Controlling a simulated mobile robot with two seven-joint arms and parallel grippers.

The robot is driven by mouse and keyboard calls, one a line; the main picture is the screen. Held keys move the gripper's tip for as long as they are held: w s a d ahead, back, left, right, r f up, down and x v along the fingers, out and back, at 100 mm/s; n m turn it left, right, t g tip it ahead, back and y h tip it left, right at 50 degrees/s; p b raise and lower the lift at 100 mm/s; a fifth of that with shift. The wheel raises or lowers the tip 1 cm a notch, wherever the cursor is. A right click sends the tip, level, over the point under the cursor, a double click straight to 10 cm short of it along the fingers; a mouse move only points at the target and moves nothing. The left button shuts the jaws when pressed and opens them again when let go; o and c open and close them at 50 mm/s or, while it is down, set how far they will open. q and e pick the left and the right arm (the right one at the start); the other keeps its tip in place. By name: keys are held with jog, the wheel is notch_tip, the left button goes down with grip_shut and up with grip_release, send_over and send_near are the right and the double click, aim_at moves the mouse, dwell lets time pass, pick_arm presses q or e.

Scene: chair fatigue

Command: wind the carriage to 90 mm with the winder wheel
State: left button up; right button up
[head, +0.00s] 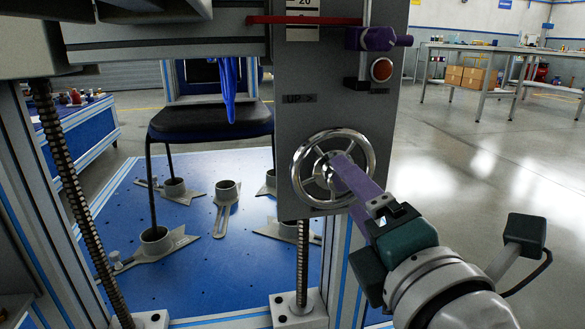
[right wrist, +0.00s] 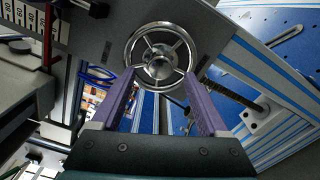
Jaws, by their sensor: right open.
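The chrome winder wheel (head: 326,171), with several spokes and a round hub, is mounted on a grey upright panel (head: 297,112). It also shows in the right wrist view (right wrist: 159,68). My right gripper (head: 343,160) has long purple fingers, open, pointing at the wheel. In the right wrist view its fingertips (right wrist: 158,76) lie on either side of the wheel's lower half; I cannot tell whether they touch it. A red pointer (head: 303,20) crosses a white scale (head: 302,33) at the top, near a "20"; the exact reading is unclear. My left gripper is out of view.
A purple knob (head: 375,39) and a red button (head: 381,69) are above the wheel. A dark chair seat (head: 212,122) stands behind the panel, over a blue base (head: 195,270) with several grey clamps. Threaded screws flank the base.

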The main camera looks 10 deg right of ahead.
aim_at(345, 186)
jog(key=shift+w+f+b, duration=0.1)
jog(key=shift+w+b, duration=0.3)
jog(key=shift+w, duration=1.6)
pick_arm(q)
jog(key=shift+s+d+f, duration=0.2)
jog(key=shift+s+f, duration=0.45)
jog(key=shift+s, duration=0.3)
pick_arm(e)
jog(key=shift+s+d+f, duration=0.1)
jog(key=shift+d+f, duration=0.05)
jog(key=shift+f, duration=0.1)
jog(key=shift+o, duration=0.3)
